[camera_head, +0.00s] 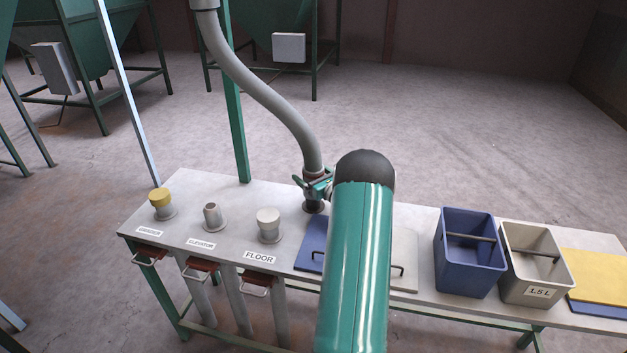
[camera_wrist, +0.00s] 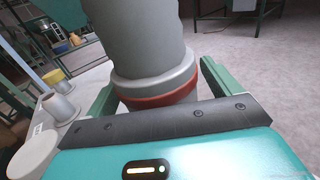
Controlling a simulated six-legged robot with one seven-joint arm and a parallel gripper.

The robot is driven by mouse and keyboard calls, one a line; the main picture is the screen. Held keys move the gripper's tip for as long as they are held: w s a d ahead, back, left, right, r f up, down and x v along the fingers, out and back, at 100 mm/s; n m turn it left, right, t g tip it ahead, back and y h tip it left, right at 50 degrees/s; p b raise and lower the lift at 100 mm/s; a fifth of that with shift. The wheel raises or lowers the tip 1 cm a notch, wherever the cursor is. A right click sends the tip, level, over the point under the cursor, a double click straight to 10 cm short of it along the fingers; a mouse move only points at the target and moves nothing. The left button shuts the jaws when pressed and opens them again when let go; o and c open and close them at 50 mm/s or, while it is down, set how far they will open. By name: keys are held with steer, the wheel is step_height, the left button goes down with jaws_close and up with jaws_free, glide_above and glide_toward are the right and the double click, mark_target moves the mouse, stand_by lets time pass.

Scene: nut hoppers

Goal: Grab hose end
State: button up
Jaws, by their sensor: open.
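A thick grey hose (camera_head: 275,102) hangs from the upper left and curves down to the bench. Its hose end, a grey cuff (camera_wrist: 155,84) with a red-brown band (camera_wrist: 160,100), fills the middle of the wrist view. My gripper (camera_head: 316,186) is at the hose end, above a dark round port (camera_head: 313,206) on the bench. In the wrist view, the green fingers of my gripper (camera_wrist: 160,76) stand open, one on each side of the hose end. I cannot tell whether either finger touches it. My arm hides part of the bench in the head view.
Three bench ports stand left: a yellow-capped one (camera_head: 161,204), an open one labelled ELEVATOR (camera_head: 211,216) and a pale-capped one labelled FLOOR (camera_head: 269,225). A blue bin (camera_head: 465,273) and a beige bin (camera_head: 531,282) stand right. A green post (camera_head: 233,125) rises behind the bench.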

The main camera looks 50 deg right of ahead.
steer(key=shift+w, duration=0.25)
steer(key=c, duration=1.2)
steer(key=shift+r, duration=0.1)
